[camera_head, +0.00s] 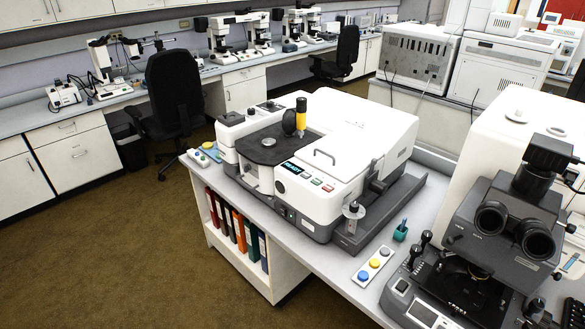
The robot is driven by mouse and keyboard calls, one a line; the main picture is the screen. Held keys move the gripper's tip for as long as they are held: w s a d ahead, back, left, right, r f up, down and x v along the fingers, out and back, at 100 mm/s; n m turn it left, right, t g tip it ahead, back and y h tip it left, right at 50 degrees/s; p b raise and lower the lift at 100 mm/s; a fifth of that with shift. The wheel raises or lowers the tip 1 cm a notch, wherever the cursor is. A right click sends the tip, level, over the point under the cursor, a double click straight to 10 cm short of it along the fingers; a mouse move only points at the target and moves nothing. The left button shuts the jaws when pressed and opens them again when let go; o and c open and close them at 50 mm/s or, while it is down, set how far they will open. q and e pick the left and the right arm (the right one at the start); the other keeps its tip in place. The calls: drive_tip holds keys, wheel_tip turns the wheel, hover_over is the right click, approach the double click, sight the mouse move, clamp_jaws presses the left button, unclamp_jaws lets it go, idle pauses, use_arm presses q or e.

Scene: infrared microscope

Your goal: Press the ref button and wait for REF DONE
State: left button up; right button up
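The infrared microscope (345,130) is a large white and dark grey instrument on the bench at the centre. Its small dark display (291,168) on the front face shows greenish text too small to read. To the right of the display is a short row of small buttons (316,182), greenish ones and a red one at the right end. Their labels are not legible, so I cannot tell which is the ref button. Neither of my grippers is in view, and nothing touches the buttons.
A binocular microscope (510,215) stands at the right. A white strip with coloured round pieces (374,264) and a small teal bottle (401,230) lie between the instruments. Coloured binders (238,230) fill the shelf below. The floor at the left front is clear.

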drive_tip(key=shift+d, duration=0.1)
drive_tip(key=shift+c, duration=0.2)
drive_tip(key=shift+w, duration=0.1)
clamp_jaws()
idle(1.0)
